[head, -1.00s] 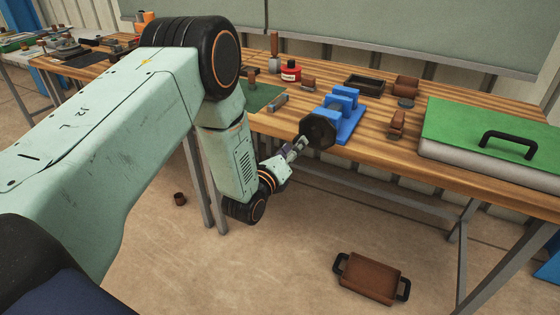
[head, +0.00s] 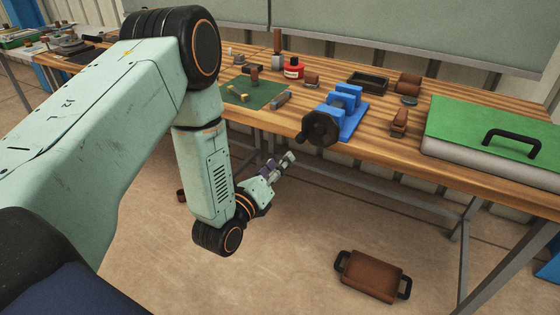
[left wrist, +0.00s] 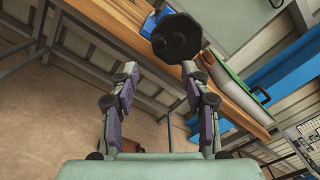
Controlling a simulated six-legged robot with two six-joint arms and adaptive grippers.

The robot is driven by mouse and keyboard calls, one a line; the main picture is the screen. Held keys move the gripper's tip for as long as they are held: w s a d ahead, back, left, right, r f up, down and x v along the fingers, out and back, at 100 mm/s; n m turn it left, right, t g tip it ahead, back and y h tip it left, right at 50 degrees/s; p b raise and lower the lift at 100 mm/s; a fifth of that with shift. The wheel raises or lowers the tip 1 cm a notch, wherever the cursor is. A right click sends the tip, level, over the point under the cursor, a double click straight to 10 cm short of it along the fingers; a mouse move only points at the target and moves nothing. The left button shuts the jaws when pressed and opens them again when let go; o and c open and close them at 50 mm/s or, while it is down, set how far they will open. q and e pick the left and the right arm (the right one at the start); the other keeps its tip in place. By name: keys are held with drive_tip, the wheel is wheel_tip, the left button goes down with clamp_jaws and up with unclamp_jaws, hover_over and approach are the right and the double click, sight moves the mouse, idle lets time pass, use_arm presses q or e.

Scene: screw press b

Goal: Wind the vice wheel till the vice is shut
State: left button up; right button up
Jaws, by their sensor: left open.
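The blue vice (head: 346,108) stands at the front edge of the wooden workbench. Its black wheel (head: 320,129) faces out over the edge and has a small knob at its left. The jaw plates appear to have a gap between them. My left gripper (head: 288,158) is open and empty, in front of the bench, below and left of the wheel and apart from it. In the left wrist view the wheel (left wrist: 177,38) shows beyond the two spread fingers (left wrist: 160,85), above the space between them. My right gripper is in neither view.
A green-topped case (head: 490,135) with a black handle lies right of the vice. A brown block (head: 399,122), a black tray (head: 367,82) and a red tin (head: 292,68) are on the workbench (head: 440,185). A brown tray (head: 370,276) lies on the floor. The space before the wheel is clear.

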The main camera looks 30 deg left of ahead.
sight(299, 140)
use_arm(q)
drive_tip(key=shift+w+d+n+b, duration=0.1)
drive_tip(key=shift+w+n+b, duration=1.6)
drive_tip(key=shift+n, duration=3.25)
drive_tip(key=shift+w+d+n+b, duration=0.1)
drive_tip(key=shift+w+n+b, duration=0.65)
drive_tip(key=shift+w+n, duration=3.05)
drive_tip(key=shift+w+n+b, duration=1.1)
drive_tip(key=shift+n+b, duration=0.1)
drive_tip(key=shift+n, duration=4.85)
clamp_jaws()
